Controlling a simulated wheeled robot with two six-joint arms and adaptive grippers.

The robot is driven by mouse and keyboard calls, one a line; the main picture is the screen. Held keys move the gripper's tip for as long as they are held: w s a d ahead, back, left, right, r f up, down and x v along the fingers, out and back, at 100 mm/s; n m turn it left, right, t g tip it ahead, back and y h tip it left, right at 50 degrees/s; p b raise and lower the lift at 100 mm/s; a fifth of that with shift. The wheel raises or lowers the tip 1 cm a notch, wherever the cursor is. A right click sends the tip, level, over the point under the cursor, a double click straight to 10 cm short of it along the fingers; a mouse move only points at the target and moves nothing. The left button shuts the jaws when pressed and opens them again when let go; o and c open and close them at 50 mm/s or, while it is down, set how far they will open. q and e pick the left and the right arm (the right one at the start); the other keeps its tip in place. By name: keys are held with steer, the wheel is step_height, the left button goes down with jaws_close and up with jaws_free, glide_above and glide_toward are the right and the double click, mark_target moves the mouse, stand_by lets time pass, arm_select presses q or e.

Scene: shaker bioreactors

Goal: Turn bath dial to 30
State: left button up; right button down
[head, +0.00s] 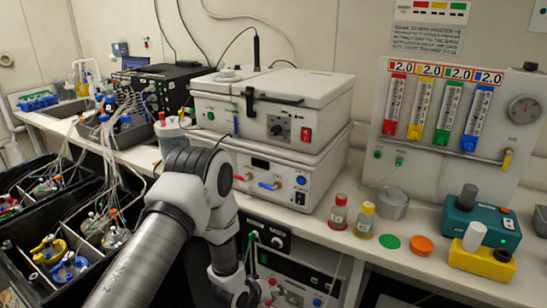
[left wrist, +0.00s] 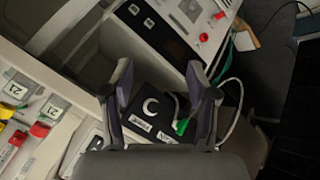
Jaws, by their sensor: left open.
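The bath (head: 270,98) is the white lidded box at the top of the stack in the head view. Its black dial (head: 277,130) is on the front face, left of a red switch; its setting is too small to read. My left gripper (head: 243,292) is low in front of the bench edge, below and apart from that dial, partly cut off by the frame. In the left wrist view its two fingers (left wrist: 160,82) are spread and empty. Beyond them is a black panel with a white crescent-marked knob (left wrist: 150,107) and a green connector (left wrist: 181,126). My right gripper is not seen.
A white unit (head: 275,178) with red and blue taps sits under the bath. Red-capped (head: 338,212) and yellow-capped (head: 365,220) bottles stand to its right. A flowmeter panel (head: 425,150) stands behind. Black crates (head: 40,270) with tubed vessels are at the left.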

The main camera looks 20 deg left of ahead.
arm_select(q)
steer(key=w+a+r+t+b, duration=0.1)
steer(key=w+a+r+t, duration=0.2)
steer(key=w+r, duration=0.65)
steer(key=n+t+b, duration=0.2)
steer(key=t+b, duration=0.1)
steer(key=t, duration=0.4)
glide_toward(275, 132)
steer(key=w, duration=0.1)
steer(key=shift+m+y, duration=0.3)
steer(key=shift+y, duration=0.2)
steer(key=w+p, duration=0.1)
steer(key=w, duration=0.1)
steer(key=w+p, duration=0.1)
steer(key=w, duration=0.2)
steer(key=w+d+p, duration=0.1)
steer(key=w, duration=0.1)
steer(key=shift+w+r, duration=0.15)
steer(key=shift+r, duration=0.1)
steer(key=shift+w, duration=0.3)
steer(key=shift+c, duration=0.4)
jaws_close()
